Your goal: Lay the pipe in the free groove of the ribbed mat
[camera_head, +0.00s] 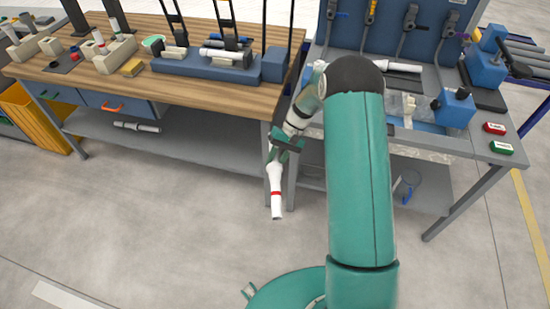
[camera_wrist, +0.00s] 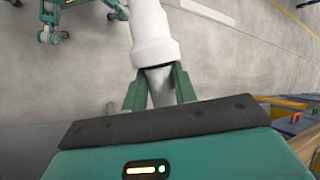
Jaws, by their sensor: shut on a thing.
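The pipe (camera_head: 276,192) is white with a red band and a wider collar. It hangs down, slightly tilted, in front of the benches and above the floor. My gripper (camera_head: 279,157) is shut on its upper end. In the wrist view the pipe (camera_wrist: 152,32) runs away from between the two green fingers of my gripper (camera_wrist: 158,88). I cannot clearly make out the ribbed mat or its free groove in either view.
A wooden-topped bench (camera_head: 190,92) at left carries a blue fixture (camera_head: 195,68) and small blocks. Another pipe (camera_head: 137,127) lies on its lower shelf. A grey bench (camera_head: 490,150) at right holds blue clamps. My arm hides part of it. Open floor lies in front.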

